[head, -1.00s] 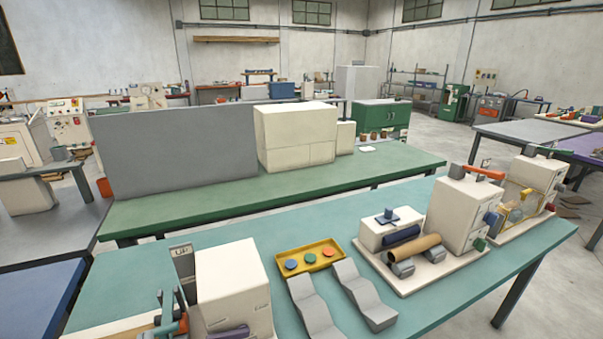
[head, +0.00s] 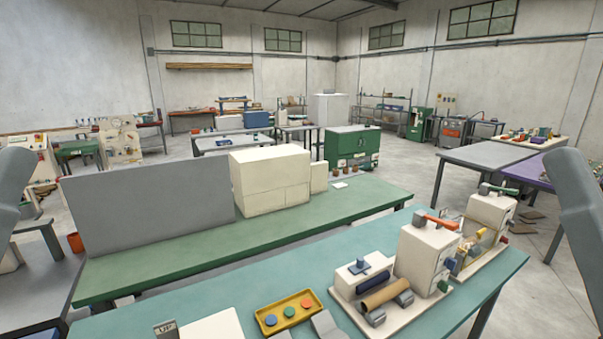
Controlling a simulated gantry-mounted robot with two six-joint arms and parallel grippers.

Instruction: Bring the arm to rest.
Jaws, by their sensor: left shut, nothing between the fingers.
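A grey link of my left arm (head: 12,190) shows at the left edge of the head view. A grey link of my right arm (head: 582,215) stands at the right edge. Both appear large and close to the camera, raised in front of the scene. No fingers of either gripper show; both grippers are outside the picture. No object is seen held.
A teal bench (head: 235,290) crosses the foreground. It bears a yellow tray (head: 262,305) with coloured discs, a cream machine (head: 425,258) with a brown roll (head: 385,295), and another machine (head: 487,222). Behind is a green bench (head: 150,265) with a grey panel (head: 150,205).

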